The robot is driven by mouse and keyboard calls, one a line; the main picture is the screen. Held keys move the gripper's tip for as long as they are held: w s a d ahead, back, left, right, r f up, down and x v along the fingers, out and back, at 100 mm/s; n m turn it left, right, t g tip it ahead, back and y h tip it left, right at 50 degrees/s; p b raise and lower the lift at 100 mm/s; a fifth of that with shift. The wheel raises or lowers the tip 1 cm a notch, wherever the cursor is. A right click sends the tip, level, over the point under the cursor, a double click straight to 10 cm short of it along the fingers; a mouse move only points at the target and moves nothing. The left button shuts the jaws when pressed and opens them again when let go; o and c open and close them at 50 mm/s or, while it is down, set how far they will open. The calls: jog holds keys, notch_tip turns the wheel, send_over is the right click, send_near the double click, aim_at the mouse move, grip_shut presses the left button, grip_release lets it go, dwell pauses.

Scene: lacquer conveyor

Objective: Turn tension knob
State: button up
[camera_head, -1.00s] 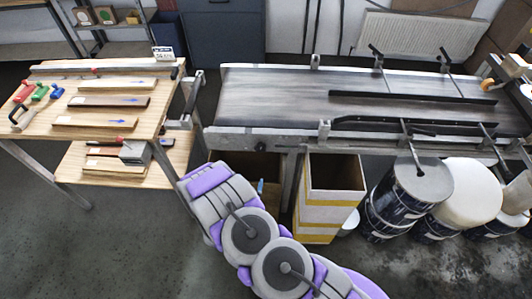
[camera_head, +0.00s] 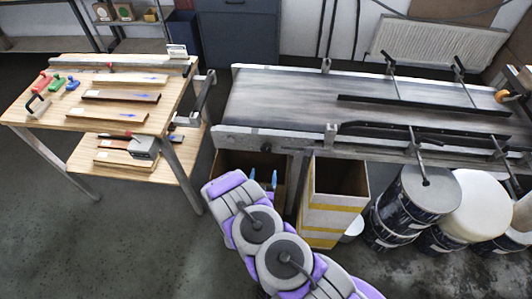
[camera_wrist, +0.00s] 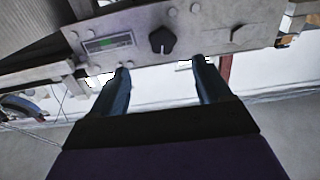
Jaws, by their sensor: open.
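A black pointed knob (camera_wrist: 162,40) sits on a grey control panel (camera_wrist: 200,28) in the wrist view. A small green display (camera_wrist: 104,43) is left of the knob on the same panel. My gripper (camera_wrist: 160,66) is open and empty, its two blue fingers spread below the knob, one toward each side. The fingers appear apart from the knob; the exact distance cannot be told. In the head view, my gripper (camera_head: 262,178) shows as two blue tips in front of the conveyor (camera_head: 275,100), below its near edge. The knob cannot be made out in the head view.
A wooden workbench (camera_head: 75,117) with boards and clamps stands left of the conveyor. A tall open carton (camera_head: 326,210) with yellow bands stands right of my gripper. Several dark drums (camera_head: 385,220) stand farther right under the conveyor. Floor at the lower left is clear.

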aim_at(266, 151)
jog(key=w, duration=1)
jog(key=shift+b, duration=0.35)
jog(key=shift+w, duration=0.8)
jog(key=c, duration=1)
